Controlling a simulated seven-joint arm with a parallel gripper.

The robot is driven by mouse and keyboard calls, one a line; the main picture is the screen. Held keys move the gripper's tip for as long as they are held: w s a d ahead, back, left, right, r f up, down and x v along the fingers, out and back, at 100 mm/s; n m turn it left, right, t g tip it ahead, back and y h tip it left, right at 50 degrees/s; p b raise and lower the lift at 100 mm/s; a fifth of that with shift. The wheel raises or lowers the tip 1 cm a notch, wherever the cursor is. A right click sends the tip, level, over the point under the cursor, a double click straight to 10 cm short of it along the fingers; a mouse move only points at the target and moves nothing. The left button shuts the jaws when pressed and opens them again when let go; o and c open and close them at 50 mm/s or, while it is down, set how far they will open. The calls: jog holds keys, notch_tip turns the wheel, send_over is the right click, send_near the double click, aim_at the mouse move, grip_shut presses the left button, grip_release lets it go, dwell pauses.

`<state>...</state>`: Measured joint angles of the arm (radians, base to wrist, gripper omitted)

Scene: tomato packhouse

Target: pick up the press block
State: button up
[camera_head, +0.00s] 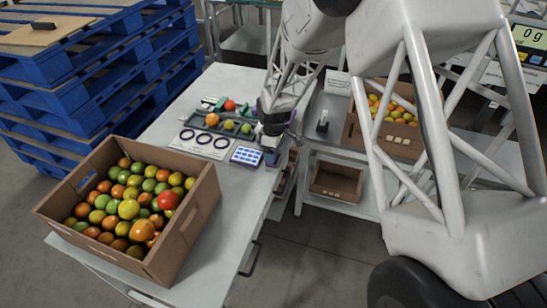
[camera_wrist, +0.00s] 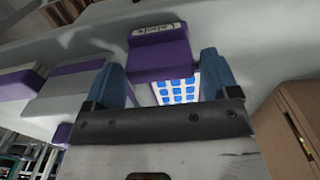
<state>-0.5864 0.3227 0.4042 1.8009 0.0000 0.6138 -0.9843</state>
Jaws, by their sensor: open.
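A purple block with a pale, lettered label on its top edge (camera_wrist: 158,58) shows in the wrist view and looks like the press block. It lies between and just beyond the blue fingertips of my gripper (camera_wrist: 163,66). The fingers are apart, with a gap visible on each side of the block. In the head view my gripper (camera_head: 271,146) is low at the right edge of the grey table; the arm hides most of the block there.
A white card with blue squares (camera_head: 246,156) lies close beside the gripper. Black rings (camera_head: 204,138) and a tray of tomatoes (camera_head: 228,126) are further left. A cardboard box (camera_head: 192,219) of tomatoes stands at the table's front. Blue pallets (camera_head: 95,75) stand behind left.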

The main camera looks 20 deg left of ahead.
jog(key=shift+f, duration=1.9)
jog(key=shift+c, duration=0.2)
jog(key=c, duration=0.7)
jog(key=shift+r, duration=0.1)
jog(key=shift+r, duration=1.65)
jog(key=s+d, duration=0.3)
jog(key=s, duration=0.1)
jog(key=s+d+r, duration=0.1)
jog(key=s+d, duration=0.1)
jog(key=s, duration=0.3)
jog(key=s+d, duration=0.3)
jog(key=s, duration=0.1)
jog(key=shift+s+d+r, duration=0.25)
jog(key=shift+d, duration=0.1)
